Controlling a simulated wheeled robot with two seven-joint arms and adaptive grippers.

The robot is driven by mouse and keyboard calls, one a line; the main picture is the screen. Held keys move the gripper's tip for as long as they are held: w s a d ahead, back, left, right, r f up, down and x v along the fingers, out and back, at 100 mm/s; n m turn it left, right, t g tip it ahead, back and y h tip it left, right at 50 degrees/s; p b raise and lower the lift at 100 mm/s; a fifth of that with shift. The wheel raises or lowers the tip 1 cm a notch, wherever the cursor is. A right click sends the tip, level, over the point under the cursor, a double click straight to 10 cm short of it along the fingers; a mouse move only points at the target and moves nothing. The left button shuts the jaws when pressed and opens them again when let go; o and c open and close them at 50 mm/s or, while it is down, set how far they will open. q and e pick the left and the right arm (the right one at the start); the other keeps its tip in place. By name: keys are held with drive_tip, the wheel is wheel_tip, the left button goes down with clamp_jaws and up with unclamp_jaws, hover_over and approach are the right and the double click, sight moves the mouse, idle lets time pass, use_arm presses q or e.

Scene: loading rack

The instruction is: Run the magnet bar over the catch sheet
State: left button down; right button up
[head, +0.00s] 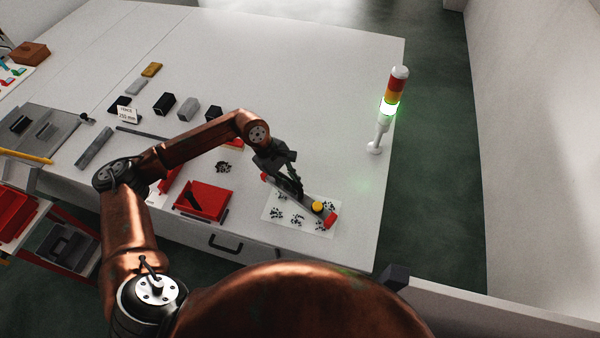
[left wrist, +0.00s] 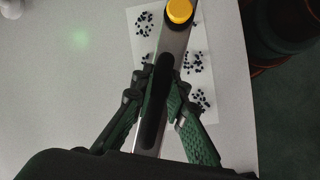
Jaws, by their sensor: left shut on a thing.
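The magnet bar (head: 310,205) is a grey bar with red ends and a yellow knob (head: 318,207). My left gripper (head: 296,192) is shut on its dark handle, and the bar lies over the white catch sheet (head: 272,211) at a slant. The bar also shows in the left wrist view (left wrist: 172,42), between the two fingers. Several clusters of small black bits (head: 297,220) lie on the sheet on both sides of the bar. I cannot tell whether the bar touches the sheet. My right gripper is not in view.
A red tray (head: 206,201) stands left of the sheet, and a loose dark pile (head: 223,167) lies behind it. Several blocks (head: 165,103) stand farther back. The table's back right is clear.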

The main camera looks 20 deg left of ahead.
sight(299, 193)
use_arm(q)
drive_tip(key=w+f+n, duration=0.1)
drive_tip(key=w+d+f+n+t, duration=0.1)
drive_tip(key=f+n, duration=0.1)
drive_tip(key=w+d+f+n+b, duration=0.1)
drive_tip(key=shift+w+f+n+t, duration=0.1)
drive_tip(key=shift+f+n+t, duration=0.1)
drive_tip(key=shift+n+t, duration=0.2)
drive_tip(key=s+p, duration=0.3)
drive_tip(key=s, duration=0.1)
drive_tip(key=shift+r, duration=0.25)
drive_tip(key=s+p, duration=0.2)
drive_tip(key=s, duration=0.1)
drive_tip(key=shift+s+a+p, duration=0.15)
drive_tip(key=shift+s+p, duration=0.15)
drive_tip(key=shift+s, duration=0.05)
drive_tip(key=shift+s+p, duration=0.75)
drive_tip(key=shift+s, duration=0.4)
wheel_tip(299, 193, up, 6)
drive_tip(key=shift+f+p, duration=0.1)
drive_tip(key=shift+p, duration=0.85)
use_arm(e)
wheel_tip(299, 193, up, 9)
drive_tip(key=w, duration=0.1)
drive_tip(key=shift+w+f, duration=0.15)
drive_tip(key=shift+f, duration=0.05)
